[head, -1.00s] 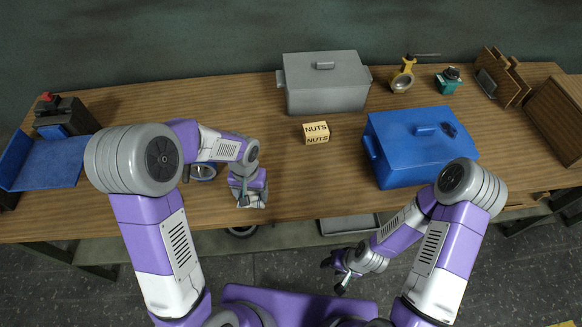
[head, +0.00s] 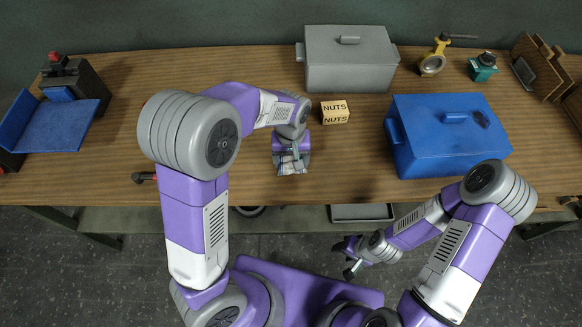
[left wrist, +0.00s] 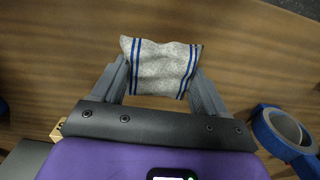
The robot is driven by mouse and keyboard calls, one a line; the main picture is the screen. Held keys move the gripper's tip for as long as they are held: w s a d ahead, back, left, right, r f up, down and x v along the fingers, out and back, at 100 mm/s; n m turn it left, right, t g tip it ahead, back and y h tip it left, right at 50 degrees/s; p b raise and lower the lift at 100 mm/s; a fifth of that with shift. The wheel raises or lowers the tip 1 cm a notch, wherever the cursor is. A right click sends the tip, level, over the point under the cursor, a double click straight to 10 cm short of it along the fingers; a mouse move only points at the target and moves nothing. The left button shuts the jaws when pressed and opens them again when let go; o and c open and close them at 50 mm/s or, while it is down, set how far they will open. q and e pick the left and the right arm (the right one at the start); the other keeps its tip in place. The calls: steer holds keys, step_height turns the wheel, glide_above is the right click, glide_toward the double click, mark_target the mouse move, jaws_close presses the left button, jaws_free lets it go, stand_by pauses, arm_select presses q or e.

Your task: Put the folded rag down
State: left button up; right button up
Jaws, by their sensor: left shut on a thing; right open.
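The folded rag (left wrist: 160,66) is pale grey with blue stripes near two of its edges. It sits between the two fingers of my left gripper (left wrist: 163,80), which is shut on it. In the head view the rag (head: 292,166) is under my left gripper (head: 291,152), over the wooden table, left of and nearer than the NUTS box. I cannot tell whether the rag touches the tabletop. My right gripper (head: 349,258) is open and empty, in front of the table's front edge.
The NUTS box (head: 335,112), grey lidded box (head: 350,68) and blue lidded box (head: 447,146) stand behind and right. A blue tape roll (left wrist: 286,134) lies near the left gripper. Bare wood surrounds the rag.

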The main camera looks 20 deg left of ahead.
mark_target(291, 167)
arm_select(q)
steer(key=shift+f+b, duration=0.45)
steer(key=shift+f, duration=1.45)
steer(key=shift+f, duration=0.15)
steer(key=o, duration=1.1)
step_height(291, 167, up, 12)
steer(key=p, duration=0.3)
steer(key=shift+w+r, duration=0.1)
steer(key=shift+r, duration=0.1)
steer(key=shift+f, duration=0.1)
